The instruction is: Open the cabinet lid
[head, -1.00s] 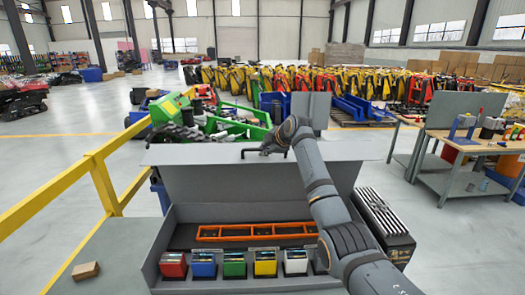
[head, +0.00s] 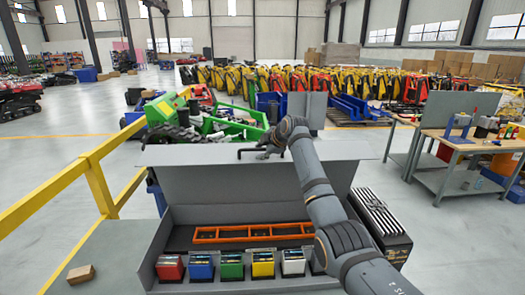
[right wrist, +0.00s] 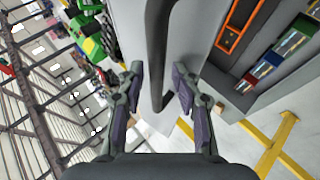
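The grey cabinet lid (head: 225,183) stands raised, tilted back behind the open cabinet (head: 152,245). A black bar handle (head: 246,151) is on its top edge. My right gripper (head: 268,150) is at the handle, partly hidden by its own arm. In the right wrist view the gripper (right wrist: 157,92) has its fingers apart, with the handle (right wrist: 158,45) running between them. Gaps show between the fingers and the bar, so it is not gripped. My left gripper is not in view.
Inside the cabinet are an orange tray (head: 205,235) and several coloured boxes, including a red one (head: 170,268). A black ribbed case (head: 382,220) stands to the right. A yellow railing (head: 100,185) runs along the left. A workbench (head: 465,145) stands at the right.

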